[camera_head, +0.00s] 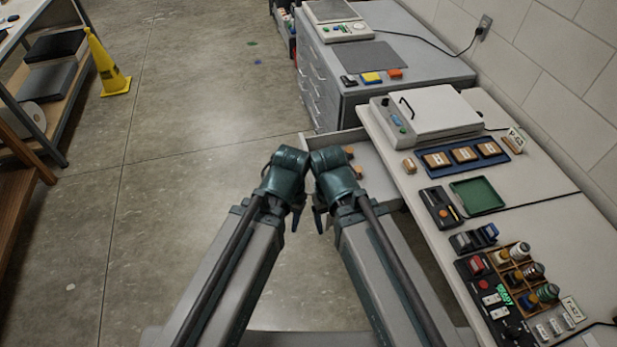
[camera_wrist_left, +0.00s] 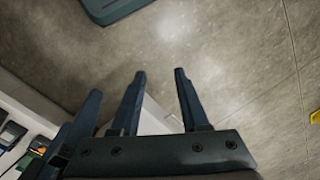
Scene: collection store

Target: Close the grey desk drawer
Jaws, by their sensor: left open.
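The grey desk drawer (camera_head: 375,180) stands pulled out from the left side of the light-topped desk (camera_head: 545,235). Small wooden blocks (camera_head: 358,169) lie in it.
The desk carries a white-lidded device (camera_head: 435,108), a blue tray (camera_head: 465,158), a green tray (camera_head: 477,195) and spools in a wooden rack (camera_head: 522,275). A grey cabinet (camera_head: 345,85) stands behind. A yellow sign (camera_head: 107,68) is at left.

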